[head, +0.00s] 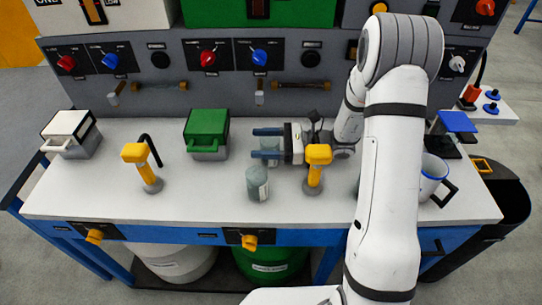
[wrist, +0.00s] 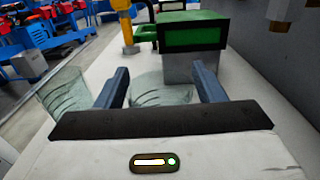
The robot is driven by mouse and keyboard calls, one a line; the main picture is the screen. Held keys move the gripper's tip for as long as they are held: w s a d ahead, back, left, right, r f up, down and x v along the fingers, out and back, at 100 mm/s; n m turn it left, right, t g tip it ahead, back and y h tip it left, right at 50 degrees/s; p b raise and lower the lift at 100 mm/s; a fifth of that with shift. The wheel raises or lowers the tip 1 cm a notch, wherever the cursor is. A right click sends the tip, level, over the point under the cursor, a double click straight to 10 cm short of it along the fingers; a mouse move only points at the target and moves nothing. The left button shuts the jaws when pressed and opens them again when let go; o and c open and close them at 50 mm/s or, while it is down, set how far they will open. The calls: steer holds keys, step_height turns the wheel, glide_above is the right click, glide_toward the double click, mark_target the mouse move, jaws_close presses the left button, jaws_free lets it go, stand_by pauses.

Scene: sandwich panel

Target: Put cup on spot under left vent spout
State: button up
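My gripper (head: 252,144) points left above the bench, its two blue fingers apart on either side of a clear glass cup (head: 270,145). The cup also shows between the fingers in the wrist view (wrist: 160,90); I cannot tell whether they press on it. A second clear cup (head: 257,184) stands in front of the gripper, and at the left in the wrist view (wrist: 65,97). A left yellow-topped fixture with a black curved pipe (head: 148,170) and a right yellow-topped one (head: 315,170) stand on the bench. Which part is the left vent spout is unclear.
A green box (head: 207,132) stands just left of the fingers, and a white-lidded box (head: 72,133) at the far left. A white mug with a blue rim (head: 431,178) is right of my arm. The white bench (head: 90,195) is clear at front left.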

steer(key=c, duration=1.2)
steer(key=shift+r, duration=0.1)
